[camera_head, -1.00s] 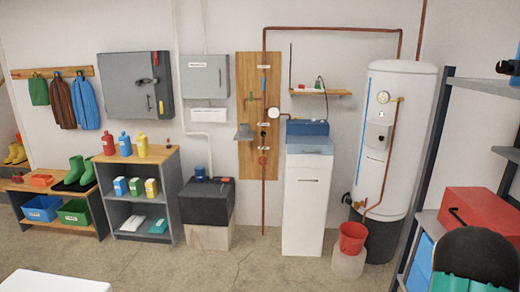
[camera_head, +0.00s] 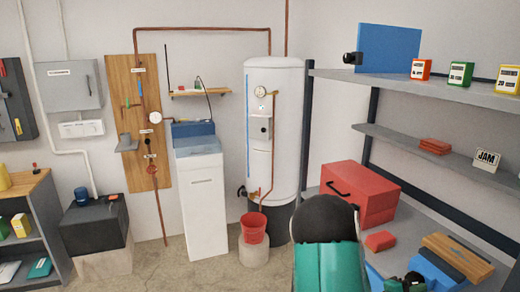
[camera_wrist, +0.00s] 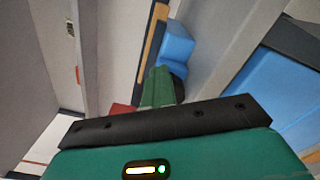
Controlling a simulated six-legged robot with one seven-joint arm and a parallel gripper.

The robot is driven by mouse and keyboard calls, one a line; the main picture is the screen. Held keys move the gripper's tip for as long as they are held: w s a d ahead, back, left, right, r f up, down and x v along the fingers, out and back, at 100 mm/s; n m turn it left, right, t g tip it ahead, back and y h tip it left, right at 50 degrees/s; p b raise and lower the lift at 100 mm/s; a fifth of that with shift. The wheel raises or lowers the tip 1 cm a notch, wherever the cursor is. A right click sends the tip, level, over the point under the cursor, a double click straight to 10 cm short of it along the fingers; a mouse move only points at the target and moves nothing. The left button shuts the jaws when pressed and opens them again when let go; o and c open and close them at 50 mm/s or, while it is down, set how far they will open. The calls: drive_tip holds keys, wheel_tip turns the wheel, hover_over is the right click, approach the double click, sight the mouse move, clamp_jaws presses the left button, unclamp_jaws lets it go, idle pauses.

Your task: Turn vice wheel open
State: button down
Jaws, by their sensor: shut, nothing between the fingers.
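In the wrist view a blue body (camera_wrist: 177,42), likely the vice, is beside the wooden strip (camera_wrist: 151,42). My gripper (camera_wrist: 158,70) shows as green fingers that look shut and empty, pointing toward the blue body. Contact is unclear. My teal arm hides part of the shelf in the head view.
A red toolbox (camera_head: 360,194) and a small red block (camera_head: 380,241) are on the same shelf, left of the vice. Shelves above hold a blue panel (camera_head: 388,47) and small boxes. A white tank (camera_head: 272,130) and red bucket (camera_head: 253,228) stand left. Floor is clear at centre.

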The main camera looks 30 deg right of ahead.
drive_tip(key=shift+w+r, duration=0.75)
idle(0.4)
drive_tip(key=shift+r, duration=0.1)
drive_tip(key=shift+s+r, duration=0.25)
drive_tip(key=a, duration=0.5)
drive_tip(key=shift+w+a, duration=0.35)
drive_tip(key=shift+a, duration=0.05)
